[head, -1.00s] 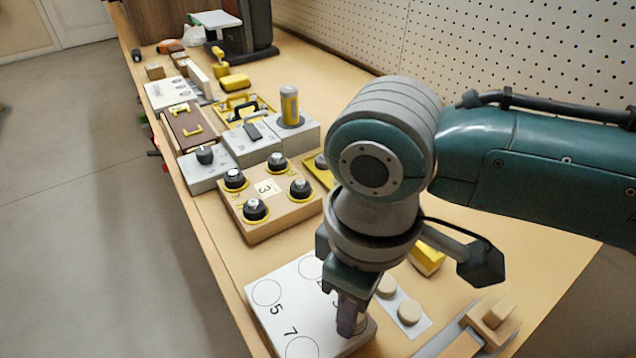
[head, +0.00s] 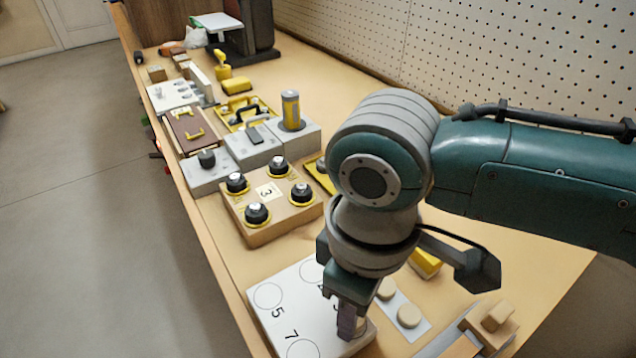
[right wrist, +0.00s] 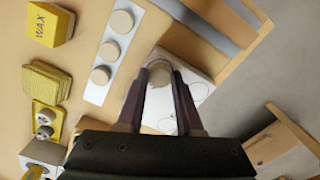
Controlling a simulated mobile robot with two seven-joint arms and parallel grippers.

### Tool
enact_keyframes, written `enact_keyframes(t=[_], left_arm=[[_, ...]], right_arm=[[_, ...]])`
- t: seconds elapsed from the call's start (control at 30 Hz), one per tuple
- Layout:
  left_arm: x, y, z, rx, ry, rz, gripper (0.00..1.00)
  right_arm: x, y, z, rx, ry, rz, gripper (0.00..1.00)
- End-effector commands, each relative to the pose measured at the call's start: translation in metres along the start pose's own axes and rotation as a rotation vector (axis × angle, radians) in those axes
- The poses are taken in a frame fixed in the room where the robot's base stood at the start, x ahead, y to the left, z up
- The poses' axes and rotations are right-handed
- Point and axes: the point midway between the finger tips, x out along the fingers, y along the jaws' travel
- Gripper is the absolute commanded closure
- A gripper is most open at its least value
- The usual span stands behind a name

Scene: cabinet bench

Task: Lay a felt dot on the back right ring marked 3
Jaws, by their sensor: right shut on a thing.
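The white ring board (head: 275,320) lies at the bottom of the head view, with printed rings and the numbers 5 and 7 readable. My right gripper (head: 350,330) points down over the board's right side and hides the ring there and part of its number. In the right wrist view, my right gripper (right wrist: 161,90) is shut on a pale round felt dot (right wrist: 160,72) over the board (right wrist: 190,78). I cannot tell whether the dot touches the board. A white strip (head: 420,331) beside the board holds more dots; three show in the wrist view (right wrist: 110,49). My left gripper is out of view.
A wooden block with black knobs (head: 270,222) stands behind the board. A yellow wax block (right wrist: 48,25) is near the strip. A wooden piece (head: 492,322) lies right of the strip. Grey boxes (head: 250,145) stand farther back, and a pegboard wall (head: 480,50) is at right.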

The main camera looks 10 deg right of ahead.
Motion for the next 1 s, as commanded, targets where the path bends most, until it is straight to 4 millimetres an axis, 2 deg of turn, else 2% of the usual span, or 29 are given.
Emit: enact_keyframes(t=[1.0], left_arm=[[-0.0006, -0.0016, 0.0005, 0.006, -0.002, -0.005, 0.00]], right_arm=[[0.0060, 0.0004, 0.0005, 0.000, -0.001, 0.001, 1.00]])
